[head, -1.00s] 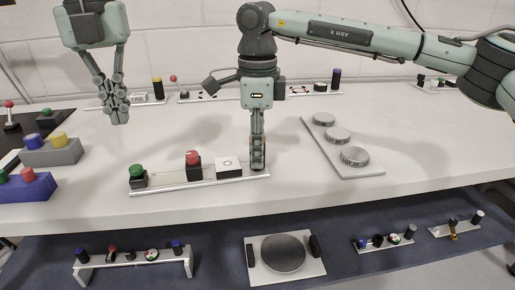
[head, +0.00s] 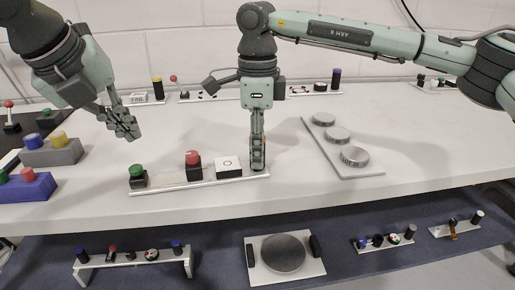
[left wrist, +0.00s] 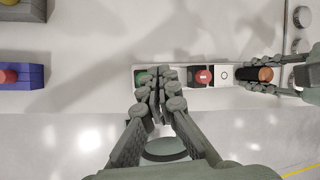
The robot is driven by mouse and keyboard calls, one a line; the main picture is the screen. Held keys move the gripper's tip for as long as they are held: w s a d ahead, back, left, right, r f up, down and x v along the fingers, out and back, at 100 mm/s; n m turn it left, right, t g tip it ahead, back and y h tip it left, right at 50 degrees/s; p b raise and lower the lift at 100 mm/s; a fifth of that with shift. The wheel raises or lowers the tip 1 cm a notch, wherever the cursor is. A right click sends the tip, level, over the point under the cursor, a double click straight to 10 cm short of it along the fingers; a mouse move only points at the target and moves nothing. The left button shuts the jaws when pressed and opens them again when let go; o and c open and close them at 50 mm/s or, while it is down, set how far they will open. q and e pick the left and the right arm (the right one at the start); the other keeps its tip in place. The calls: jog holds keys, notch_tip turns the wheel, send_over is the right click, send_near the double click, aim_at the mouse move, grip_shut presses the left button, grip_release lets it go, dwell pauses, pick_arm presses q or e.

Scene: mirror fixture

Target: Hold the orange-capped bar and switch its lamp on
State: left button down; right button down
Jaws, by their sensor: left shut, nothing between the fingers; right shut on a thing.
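The bar (head: 200,184) lies flat near the table's front edge. From left to right it carries a green button (head: 137,170), a red knob on a black block (head: 193,159) and a white square plate with a ring mark (head: 228,163). Its orange cap (left wrist: 265,74) shows at the right end in the left wrist view; in the head view the gripper mostly hides it. My right gripper (head: 258,163) is shut on that capped end. My left gripper (head: 131,132) is shut and empty, above and behind the green button. In the left wrist view its fingers partly cover the green button (left wrist: 146,78).
A plate with several metal discs (head: 375,171) lies right of the bar. Grey (head: 70,153) and blue (head: 45,187) button blocks stand at left. Other bars line the table's back and the lower shelf (head: 215,272). The table between bar and back row is clear.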

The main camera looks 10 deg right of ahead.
aim_at(132, 167)
pick_arm(q)
jog(key=f+t, duration=0.1)
jog(key=f, duration=0.1)
jog(key=a+f+n+t, duration=0.1)
jog(key=f, duration=0.1)
jog(key=a+f+t, duration=0.1)
jog(key=f, duration=0.1)
jog(key=shift+s+f+n+h, duration=0.15)
jog(key=shift+s+n+h, duration=0.15)
jog(key=shift+n+h, duration=0.1)
jog(key=shift+f, duration=0.1)
jog(key=shift+s+f, duration=0.1)
jog(key=shift+f, duration=0.15)
dwell(1.3)
jog(key=shift+s+f, duration=0.1)
jog(key=shift+f, duration=0.35)
jog(key=shift+r, duration=3.35)
